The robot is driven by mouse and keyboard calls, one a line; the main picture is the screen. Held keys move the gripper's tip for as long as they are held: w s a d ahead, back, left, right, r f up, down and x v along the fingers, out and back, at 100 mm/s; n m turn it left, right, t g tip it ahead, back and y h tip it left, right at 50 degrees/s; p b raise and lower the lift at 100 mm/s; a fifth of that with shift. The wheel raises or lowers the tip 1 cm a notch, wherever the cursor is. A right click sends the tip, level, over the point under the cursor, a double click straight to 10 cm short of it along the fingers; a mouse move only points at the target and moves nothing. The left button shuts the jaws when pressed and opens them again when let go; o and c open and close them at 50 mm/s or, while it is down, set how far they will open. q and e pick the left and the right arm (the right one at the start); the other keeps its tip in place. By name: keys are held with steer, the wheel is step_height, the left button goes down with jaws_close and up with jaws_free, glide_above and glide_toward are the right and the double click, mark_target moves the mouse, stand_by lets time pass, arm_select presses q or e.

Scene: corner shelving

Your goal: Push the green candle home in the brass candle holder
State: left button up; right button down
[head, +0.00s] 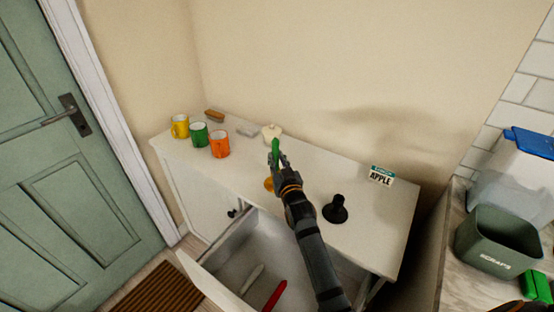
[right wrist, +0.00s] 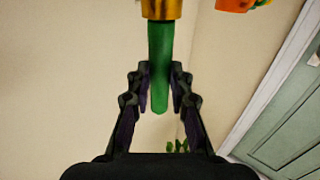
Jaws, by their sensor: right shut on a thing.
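The green candle (head: 275,147) stands roughly upright above the white cabinet top, in the jaws of my right gripper (head: 280,165). In the right wrist view the candle (right wrist: 160,50) runs between the two fingers of the right gripper (right wrist: 160,88), which is shut on it. One end of the candle meets the brass candle holder (right wrist: 162,8), cut off by the picture's top edge. I cannot tell how deep the candle sits. In the head view the brass holder (head: 268,184) is mostly hidden behind the gripper. My left gripper is not in view.
A cream pot (head: 271,132) is close behind the candle. A black holder (head: 336,211) and an APPLE card (head: 381,176) stand at right. An open drawer (head: 225,269) holds a red stick (head: 274,296).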

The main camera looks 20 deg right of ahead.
steer(key=c, duration=1.1)
jaws_free()
steer(key=s, duration=0.7)
steer(key=shift+s+a+f, duration=0.1)
steer(key=shift+s+a, duration=0.05)
steer(key=shift+s, duration=0.1)
